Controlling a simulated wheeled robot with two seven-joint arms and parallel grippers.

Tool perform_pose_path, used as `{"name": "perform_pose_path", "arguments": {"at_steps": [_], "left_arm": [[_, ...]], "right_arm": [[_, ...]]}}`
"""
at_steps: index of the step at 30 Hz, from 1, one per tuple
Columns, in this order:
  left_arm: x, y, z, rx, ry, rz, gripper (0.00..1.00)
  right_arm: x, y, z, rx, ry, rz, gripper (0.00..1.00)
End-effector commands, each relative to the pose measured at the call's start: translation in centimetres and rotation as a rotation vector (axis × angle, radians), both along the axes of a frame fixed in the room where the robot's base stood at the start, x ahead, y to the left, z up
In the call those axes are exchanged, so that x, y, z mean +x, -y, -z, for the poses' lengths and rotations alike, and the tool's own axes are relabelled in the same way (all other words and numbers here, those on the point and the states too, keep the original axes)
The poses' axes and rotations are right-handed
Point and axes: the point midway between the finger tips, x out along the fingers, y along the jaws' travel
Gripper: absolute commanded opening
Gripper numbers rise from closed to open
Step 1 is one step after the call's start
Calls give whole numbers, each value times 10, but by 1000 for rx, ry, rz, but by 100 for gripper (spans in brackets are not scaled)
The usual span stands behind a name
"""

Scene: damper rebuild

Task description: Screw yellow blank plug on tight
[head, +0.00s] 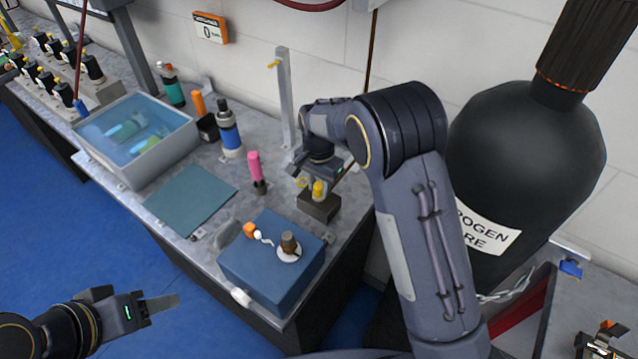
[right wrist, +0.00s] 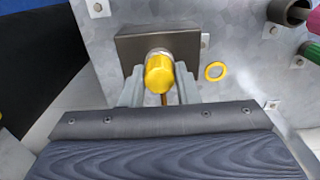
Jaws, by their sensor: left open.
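The yellow blank plug (right wrist: 160,72) sits on a dark block (right wrist: 128,42), which stands on the metal bench. In the head view the plug (head: 318,188) shows on top of the same block (head: 319,206), just below my right gripper (head: 320,178). In the right wrist view the fingers of my right gripper (right wrist: 160,88) lie close against both sides of the plug and look shut on it. A yellow ring (right wrist: 214,71) lies beside the block. My left gripper (head: 160,304) is open and empty over the blue floor, left of the bench.
A blue box (head: 270,270) with small parts on top stands near the bench's front edge. A pink-topped tool (head: 254,170), a green mat (head: 190,199) and a water tub (head: 130,170) are further left.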

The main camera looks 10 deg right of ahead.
Motion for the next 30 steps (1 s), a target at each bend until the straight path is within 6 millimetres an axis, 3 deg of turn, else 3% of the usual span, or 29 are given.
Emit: {"name": "perform_pose_path", "arguments": {"at_steps": [1,5,15,30], "left_arm": [[0,0,0,0,0,0,52],[0,0,0,0,0,0,52],[0,0,1,0,0,0,52],[0,0,12,0,0,0,52]], "right_arm": [[3,0,-4,3,11,-5,34],[2,0,-2,2,6,-7,51],[0,0,-4,2,2,-9,52],[2,0,-75,3,6,-8,52]]}}
